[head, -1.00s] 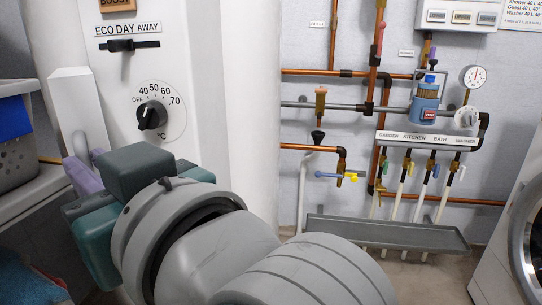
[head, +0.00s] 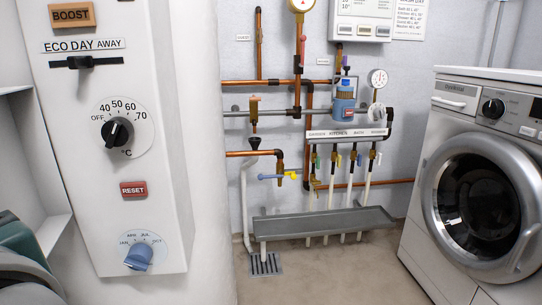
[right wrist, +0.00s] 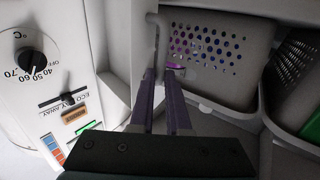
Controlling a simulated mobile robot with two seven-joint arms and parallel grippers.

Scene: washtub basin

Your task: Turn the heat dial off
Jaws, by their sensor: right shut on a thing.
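The heat dial (head: 117,131) is a black knob on the white heater panel, inside a scale marked OFF, 40, 50, 60, 70 and °C. Its pointer appears to be near 50, away from OFF. The dial (right wrist: 37,63) also shows at the left of the right wrist view. My right gripper (right wrist: 163,76) has purple fingers beside a grey perforated basket, well to the side of the dial. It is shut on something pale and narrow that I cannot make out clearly. In the head view only part of my right arm shows at lower left. My left gripper is not in view.
The panel also has a slider (head: 88,62), a BOOST plate (head: 72,15), a red RESET button (head: 133,189) and a blue-grey lower dial (head: 138,257). The perforated basket (right wrist: 205,55) stands near my right fingers. Pipes (head: 270,82) and a washing machine (head: 480,180) are to the right.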

